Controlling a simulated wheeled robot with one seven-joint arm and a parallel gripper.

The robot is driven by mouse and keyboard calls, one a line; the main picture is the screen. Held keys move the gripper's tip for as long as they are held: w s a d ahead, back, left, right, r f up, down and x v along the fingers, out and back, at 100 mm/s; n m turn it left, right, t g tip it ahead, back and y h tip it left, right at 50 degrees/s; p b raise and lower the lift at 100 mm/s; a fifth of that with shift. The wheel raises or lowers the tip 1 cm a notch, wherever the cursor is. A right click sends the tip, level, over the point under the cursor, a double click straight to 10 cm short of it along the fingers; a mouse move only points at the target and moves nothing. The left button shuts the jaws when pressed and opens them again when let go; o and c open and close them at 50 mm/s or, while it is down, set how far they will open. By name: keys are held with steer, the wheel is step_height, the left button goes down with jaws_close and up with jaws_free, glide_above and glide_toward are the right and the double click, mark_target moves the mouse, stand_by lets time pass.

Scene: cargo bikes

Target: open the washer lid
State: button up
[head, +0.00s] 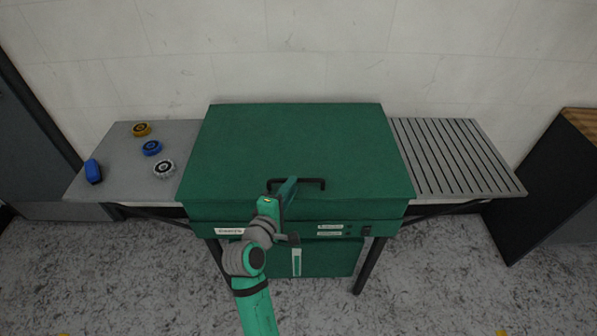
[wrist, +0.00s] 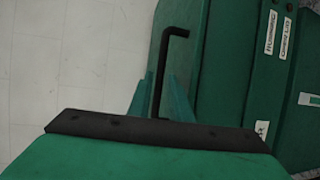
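The washer is a green cabinet on dark legs, with its broad flat lid (head: 290,140) lying closed on top. A black bar handle (head: 312,181) is fixed near the lid's front edge; it also shows in the wrist view (wrist: 178,60). My gripper (head: 287,188) is at the left part of the handle, reaching in from the front. The exact contact is partly hidden by the gripper body.
A grey side table (head: 115,165) on the left holds yellow, blue and white round parts and a blue object (head: 93,171). A ribbed grey drainboard (head: 455,160) is on the right. The front panel has labels and a switch (head: 366,230). A pale wall stands behind.

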mark_target(302, 173)
steer(key=x, duration=0.6)
steer(key=shift+w+d, duration=0.2)
steer(key=shift+d, duration=0.25)
steer(key=shift+w+d+f, duration=0.1)
steer(key=shift+w+f, duration=0.1)
steer(key=shift+w, duration=0.4)
jaws_close()
